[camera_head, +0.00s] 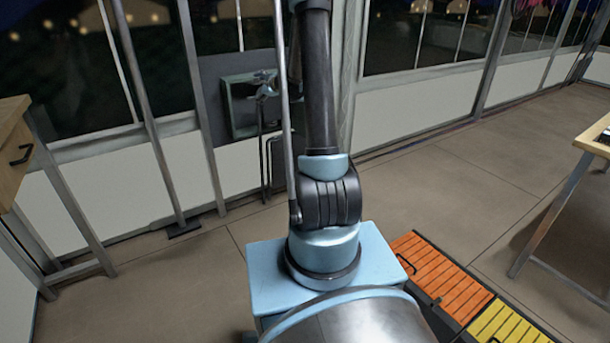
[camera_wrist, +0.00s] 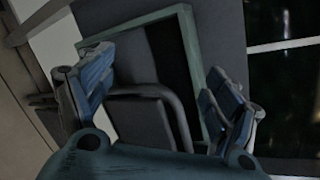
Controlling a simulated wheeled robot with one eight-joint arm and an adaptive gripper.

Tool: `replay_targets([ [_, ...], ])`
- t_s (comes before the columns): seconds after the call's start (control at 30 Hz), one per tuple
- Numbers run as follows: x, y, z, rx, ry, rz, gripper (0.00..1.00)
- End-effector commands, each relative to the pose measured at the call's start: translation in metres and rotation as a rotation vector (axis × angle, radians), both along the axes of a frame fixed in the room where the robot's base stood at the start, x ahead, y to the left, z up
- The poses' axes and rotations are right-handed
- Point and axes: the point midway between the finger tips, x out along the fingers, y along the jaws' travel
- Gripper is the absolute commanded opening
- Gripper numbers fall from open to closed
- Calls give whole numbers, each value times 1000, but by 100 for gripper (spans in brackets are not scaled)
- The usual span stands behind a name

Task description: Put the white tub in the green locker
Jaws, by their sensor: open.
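The green locker (camera_head: 229,106) is a small square box with a green rim on a dark wall panel left of my arm. Its rim (camera_wrist: 190,45) also shows close up in the wrist view, around a dark interior. My gripper (camera_head: 267,87) is in front of the locker. In the wrist view my gripper (camera_wrist: 158,90) has its two blue fingers spread wide. A dark grey piece with a curved edge (camera_wrist: 150,115) shows between them; I cannot tell what it is or whether it is touched. No white tub is visible in either view.
A wooden drawer unit (camera_head: 12,150) with a black handle stands at the left. An orange slatted lid (camera_head: 440,270) and a yellow one (camera_head: 508,325) lie low at the right. A table (camera_head: 597,135) is at the right edge. Floor between is clear; metal posts stand near the wall.

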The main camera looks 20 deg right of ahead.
Motion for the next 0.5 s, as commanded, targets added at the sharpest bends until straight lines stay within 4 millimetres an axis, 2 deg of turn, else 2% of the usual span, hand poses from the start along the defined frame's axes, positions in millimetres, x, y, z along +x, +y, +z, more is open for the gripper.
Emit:
replay_targets([
  [0.03,-15,3,8,-43,-1,24,82],
  [0.2,-63,12,26,-206,-2,117,82],
  [0.5,-157,21,43,-480,3,291,82],
])
